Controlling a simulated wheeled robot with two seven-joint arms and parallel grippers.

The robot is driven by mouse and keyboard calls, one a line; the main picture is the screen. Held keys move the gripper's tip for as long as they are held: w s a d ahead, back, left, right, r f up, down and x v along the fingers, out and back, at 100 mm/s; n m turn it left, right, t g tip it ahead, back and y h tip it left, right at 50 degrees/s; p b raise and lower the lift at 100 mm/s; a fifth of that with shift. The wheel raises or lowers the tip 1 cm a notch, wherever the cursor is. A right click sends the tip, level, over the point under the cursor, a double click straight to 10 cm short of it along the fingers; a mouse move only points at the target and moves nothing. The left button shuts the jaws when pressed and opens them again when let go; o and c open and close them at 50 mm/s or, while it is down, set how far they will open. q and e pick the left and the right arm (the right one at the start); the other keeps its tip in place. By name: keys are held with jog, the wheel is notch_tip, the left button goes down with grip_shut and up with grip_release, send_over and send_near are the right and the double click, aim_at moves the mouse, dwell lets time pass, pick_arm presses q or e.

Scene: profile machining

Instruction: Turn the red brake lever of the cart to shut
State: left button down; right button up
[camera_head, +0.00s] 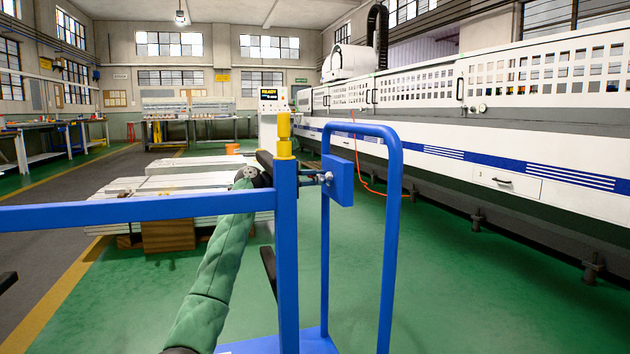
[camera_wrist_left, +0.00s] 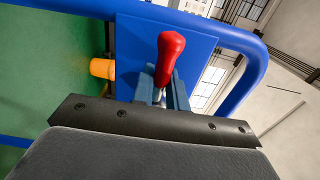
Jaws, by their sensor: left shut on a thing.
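The red brake lever (camera_wrist_left: 170,58) stands out in front of a flat blue plate (camera_wrist_left: 205,45) of the cart in the left wrist view. Two blue-grey fingers of my left gripper (camera_wrist_left: 164,92) lie either side of the lever's lower part and are shut on it. In the head view the left arm, in a green sleeve, reaches behind the cart's blue post. The gripper (camera_head: 316,178) shows partly between that post and the blue plate (camera_head: 341,179). The lever is hidden there. My right gripper is in neither view.
The cart's blue upright post (camera_head: 287,250) and horizontal bar (camera_head: 120,211) stand in front of the arm, with a tall blue hoop (camera_head: 390,230) to the right. Stacked pale profiles (camera_head: 190,182) lie behind. A long white machine (camera_head: 520,130) lines the right. Green floor is clear between.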

pick_arm(q)
jog(key=shift+f, duration=0.15)
jog(key=c, duration=1.4)
grip_release()
